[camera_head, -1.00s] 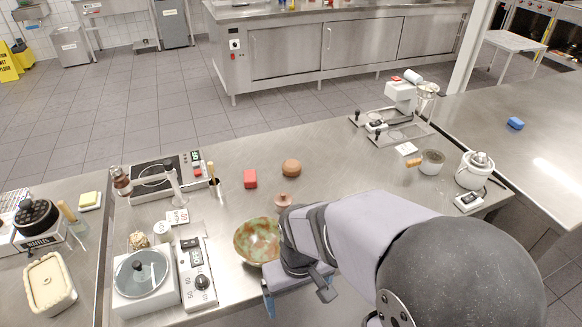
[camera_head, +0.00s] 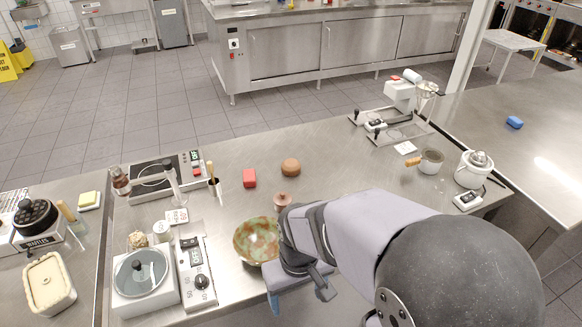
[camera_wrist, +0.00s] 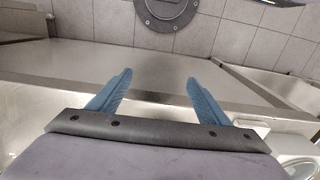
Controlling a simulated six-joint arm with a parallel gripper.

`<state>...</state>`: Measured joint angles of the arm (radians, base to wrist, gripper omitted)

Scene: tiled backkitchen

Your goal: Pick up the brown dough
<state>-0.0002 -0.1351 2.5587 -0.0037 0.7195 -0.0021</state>
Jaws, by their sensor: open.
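The brown dough (camera_head: 290,167) is a round, smooth ball on the steel counter (camera_head: 330,150), right of a red block. My gripper (camera_head: 273,303) is low at the counter's front edge, just below the patterned bowl and well in front of the dough. In the wrist view my gripper (camera_wrist: 160,85) shows two blue fingers spread apart with nothing between them. The dough does not show in the wrist view. My forearm hides part of the counter's front right.
A green-brown bowl (camera_head: 256,241) stands close to my gripper. The red block (camera_head: 249,178) is left of the dough.

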